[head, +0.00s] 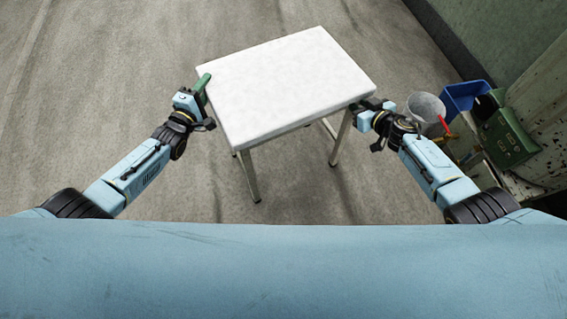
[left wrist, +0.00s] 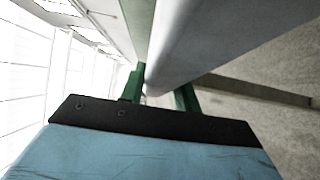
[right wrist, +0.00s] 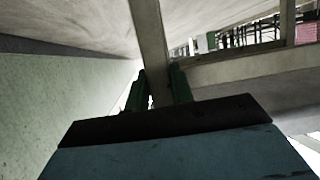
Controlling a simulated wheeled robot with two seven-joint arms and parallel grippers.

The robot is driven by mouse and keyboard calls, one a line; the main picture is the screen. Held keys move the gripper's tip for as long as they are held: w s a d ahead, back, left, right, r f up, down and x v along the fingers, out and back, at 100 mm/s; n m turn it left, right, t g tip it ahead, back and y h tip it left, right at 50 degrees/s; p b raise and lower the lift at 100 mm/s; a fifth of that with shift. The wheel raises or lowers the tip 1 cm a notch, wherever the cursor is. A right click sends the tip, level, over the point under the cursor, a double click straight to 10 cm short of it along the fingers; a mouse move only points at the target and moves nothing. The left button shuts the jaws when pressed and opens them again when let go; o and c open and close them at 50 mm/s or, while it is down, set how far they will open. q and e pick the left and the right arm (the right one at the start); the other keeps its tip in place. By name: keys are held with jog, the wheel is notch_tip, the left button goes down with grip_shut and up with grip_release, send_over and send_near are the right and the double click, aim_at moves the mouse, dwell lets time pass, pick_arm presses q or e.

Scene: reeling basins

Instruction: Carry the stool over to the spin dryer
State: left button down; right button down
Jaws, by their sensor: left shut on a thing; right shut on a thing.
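The stool (head: 285,78) has a white square top and thin metal legs; it stands in front of me in the head view. My left gripper (head: 204,92) is shut on the left edge of its top; in the left wrist view the pale edge (left wrist: 185,45) runs between the green fingers. My right gripper (head: 364,108) is at the right front corner, just under the top. In the right wrist view its fingers are shut around a stool leg (right wrist: 150,45). I cannot make out a spin dryer for certain in these frames.
At the right, by the wall, are a grey bucket (head: 426,106), a blue bin (head: 462,97) and a green box (head: 508,138) with small fittings. A wall closes off the right side. The grey floor (head: 110,80) is clear to the left and beyond the stool.

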pick_arm(q)
jog(key=shift+w+f+b, duration=0.2)
jog(key=shift+f+b, duration=0.45)
jog(key=shift+b, duration=0.3)
pick_arm(e)
jog(key=shift+w+f, duration=0.2)
jog(key=shift+f, duration=0.55)
pick_arm(q)
jog(key=c, duration=1.4)
grip_release()
jog(key=shift+s+f, duration=0.2)
jog(key=shift+f, duration=0.15)
pick_arm(e)
jog(key=c, duration=1.6)
grip_release()
jog(key=shift+s+f, duration=0.2)
jog(key=shift+f, duration=0.1)
pick_arm(q)
jog(key=shift+o, duration=1.1)
jog(key=shift+r, duration=0.15)
pick_arm(e)
jog(key=shift+o, duration=1.2)
jog(key=shift+r, duration=0.15)
pick_arm(q)
jog(key=shift+o, duration=0.7)
pick_arm(e)
jog(key=shift+o, duration=0.8)
